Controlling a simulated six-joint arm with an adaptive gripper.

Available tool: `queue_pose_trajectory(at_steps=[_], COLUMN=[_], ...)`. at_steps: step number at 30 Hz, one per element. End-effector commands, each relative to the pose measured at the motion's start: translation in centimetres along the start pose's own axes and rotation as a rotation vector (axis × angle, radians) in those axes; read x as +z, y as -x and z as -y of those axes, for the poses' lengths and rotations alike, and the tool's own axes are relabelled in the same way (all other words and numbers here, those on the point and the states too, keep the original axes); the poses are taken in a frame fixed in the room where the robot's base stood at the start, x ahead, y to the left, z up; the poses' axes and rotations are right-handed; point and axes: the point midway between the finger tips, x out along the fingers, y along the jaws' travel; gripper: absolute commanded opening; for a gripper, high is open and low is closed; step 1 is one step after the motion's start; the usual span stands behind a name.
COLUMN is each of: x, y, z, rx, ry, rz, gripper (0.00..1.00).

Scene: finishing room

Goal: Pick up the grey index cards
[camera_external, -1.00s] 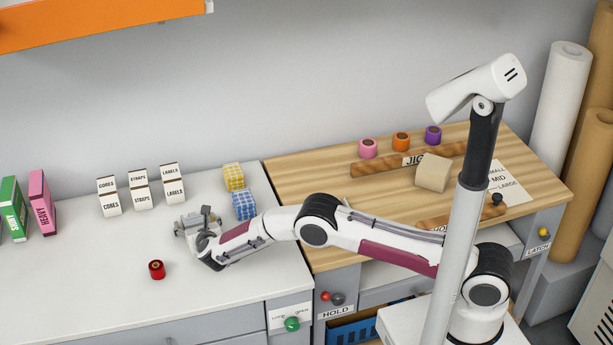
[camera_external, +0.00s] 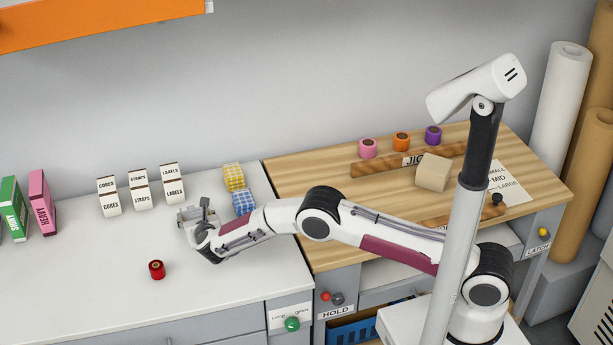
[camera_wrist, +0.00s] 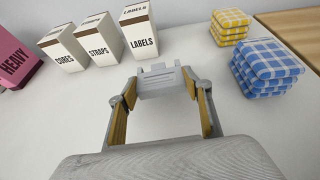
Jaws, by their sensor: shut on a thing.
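The grey index cards (camera_wrist: 163,83) are a small light grey block with a notched top edge and dark lines on its face. They sit between the fingertips of my gripper (camera_wrist: 160,97) in the wrist view. My gripper is shut on them. In the external view my gripper (camera_external: 203,224) is over the white counter, left of the blue checked stack, with the grey cards (camera_external: 187,214) at its tip. The cards look slightly above the counter, and the fingers partly hide them.
White boxes marked CORES (camera_external: 110,202), STRAPS (camera_external: 142,196) and LABELS (camera_external: 174,190) stand behind to the left. Yellow (camera_external: 233,177) and blue (camera_external: 243,204) checked stacks are close on the right. The front-left counter is clear.

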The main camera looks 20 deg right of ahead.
Motion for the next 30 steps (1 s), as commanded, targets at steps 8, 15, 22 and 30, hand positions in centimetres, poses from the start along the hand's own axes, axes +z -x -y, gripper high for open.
queue_pose_trajectory(at_steps=[8, 15, 22, 30], x=[3.8, 6.1, 6.7, 6.7], y=[1.5, 2.5, 2.8, 2.8], z=[0.0, 0.0, 0.0, 0.0], rx=[0.000, 0.000, -0.001, -0.001], ry=[-0.002, 0.000, 0.000, 0.000], rz=[0.002, 0.001, 0.000, 0.000], gripper=[0.28, 0.28, 0.28, 0.28])
